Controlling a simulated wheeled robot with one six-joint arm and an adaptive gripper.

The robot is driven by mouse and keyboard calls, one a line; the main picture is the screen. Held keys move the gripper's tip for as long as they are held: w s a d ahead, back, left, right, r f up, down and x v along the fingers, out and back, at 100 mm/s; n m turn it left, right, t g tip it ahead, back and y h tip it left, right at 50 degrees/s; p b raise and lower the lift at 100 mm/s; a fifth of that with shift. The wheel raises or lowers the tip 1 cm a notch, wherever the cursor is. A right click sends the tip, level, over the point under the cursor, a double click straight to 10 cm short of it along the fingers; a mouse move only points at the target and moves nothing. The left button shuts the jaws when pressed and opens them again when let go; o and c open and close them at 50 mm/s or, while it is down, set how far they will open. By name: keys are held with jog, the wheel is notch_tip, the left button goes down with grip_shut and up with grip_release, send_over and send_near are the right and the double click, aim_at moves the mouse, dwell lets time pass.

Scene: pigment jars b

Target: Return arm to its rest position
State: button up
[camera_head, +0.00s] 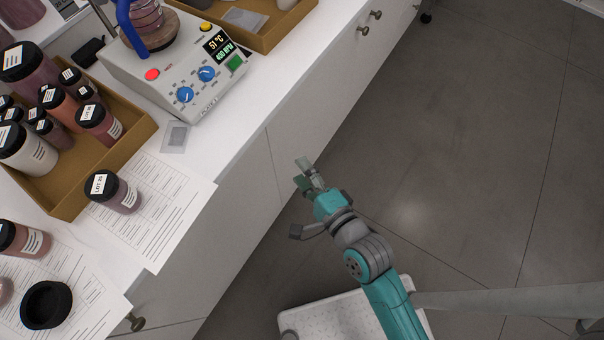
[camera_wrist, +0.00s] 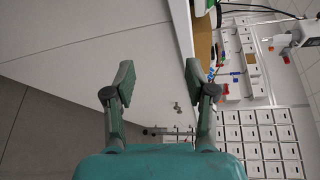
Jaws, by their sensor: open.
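My gripper (camera_head: 306,175) is in the head view, in the air beside the front of the white counter (camera_head: 232,112), over the grey floor. Its two fingers are apart with nothing between them. In the wrist view my gripper (camera_wrist: 158,82) also shows open and empty, its fingers spread wide. My arm, teal and grey, reaches up from the lower right of the head view. No jar is near the fingers.
On the counter stand a cardboard tray (camera_head: 142,140) of several jars, a jar (camera_head: 113,192) on a paper sheet (camera_head: 178,205), a black lid (camera_head: 46,304) and a hotplate stirrer (camera_head: 170,75). Drawer knobs (camera_head: 370,20) stick out from the front. The floor (camera_head: 460,130) to the right is clear.

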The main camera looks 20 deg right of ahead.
dwell(0.4)
jog(key=s+d+n+h, duration=0.2)
jog(key=s+d+n, duration=0.3)
jog(key=s, duration=0.8)
jog(key=s+d+r+n+h, duration=0.1)
jog(key=s+d+n+h, duration=0.2)
jog(key=s+n, duration=0.8)
jog(key=shift+s+d+r+n+g, duration=0.2)
jog(key=shift+s+d+n+g, duration=0.15)
jog(key=shift+s+d, duration=0.65)
